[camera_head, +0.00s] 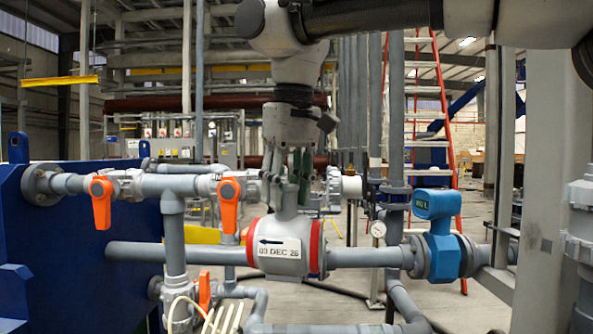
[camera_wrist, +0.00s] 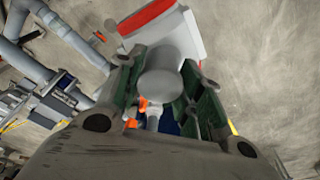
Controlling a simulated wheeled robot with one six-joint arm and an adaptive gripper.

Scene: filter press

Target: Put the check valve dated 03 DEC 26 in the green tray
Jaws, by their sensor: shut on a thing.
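The check valve (camera_head: 281,262) is a grey body with red end bands, a black arrow and a label reading 03 DEC 26. In the head view it overlaps the line of the grey horizontal pipe. In the wrist view, bare floor shows beside the valve (camera_wrist: 185,38), and I cannot see a pipe joined to it there. My gripper (camera_head: 290,180) comes from above, its green-padded fingers shut on the valve's upright neck. The fingers (camera_wrist: 160,95) also show on both sides of the round neck top in the wrist view. No green tray is in view.
Orange-handled valves (camera_head: 101,202) sit on the pipes at left, by a blue press body (camera_head: 60,260). A blue flow meter (camera_head: 440,240) and a small gauge (camera_head: 378,230) are at right. An orange ladder (camera_head: 440,110) stands behind.

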